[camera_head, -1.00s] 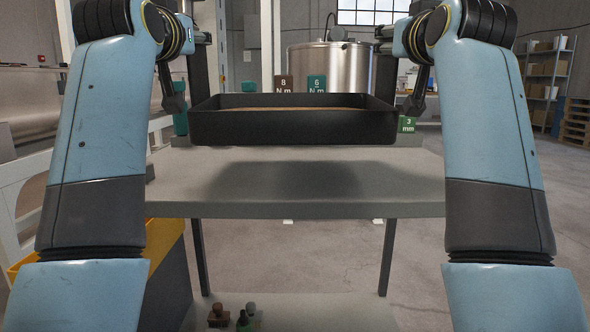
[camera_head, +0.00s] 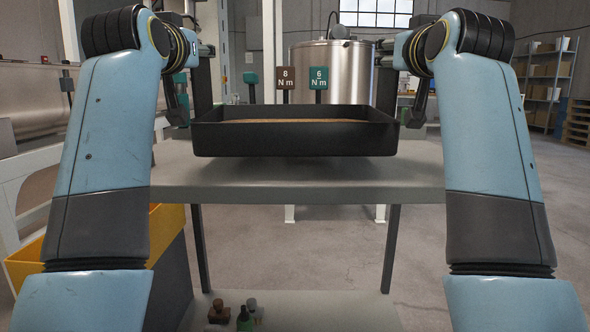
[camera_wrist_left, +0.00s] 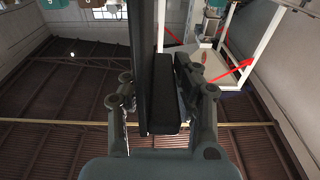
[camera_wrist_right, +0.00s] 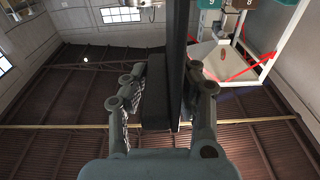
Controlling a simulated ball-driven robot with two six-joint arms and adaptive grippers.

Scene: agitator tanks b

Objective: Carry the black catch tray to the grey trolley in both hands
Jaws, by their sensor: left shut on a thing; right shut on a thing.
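The black catch tray (camera_head: 295,142) is level over the top of the grey trolley (camera_head: 300,193), with a brownish layer showing inside. A narrow dark shadow lies under it, and I cannot tell whether its underside touches the top. My left gripper (camera_head: 188,103) is shut on the tray's left end; its fingers show on both sides of a black part in the left wrist view (camera_wrist_left: 160,95). My right gripper (camera_head: 412,105) is shut on the right end, likewise seen in the right wrist view (camera_wrist_right: 158,100). The gripped spots are partly hidden.
Brown (camera_head: 286,78) and teal (camera_head: 318,77) torque signs stand behind the tray, before a steel tank (camera_head: 332,65). A yellow-rimmed bin (camera_head: 30,258) is at the left. Floor is open at the right.

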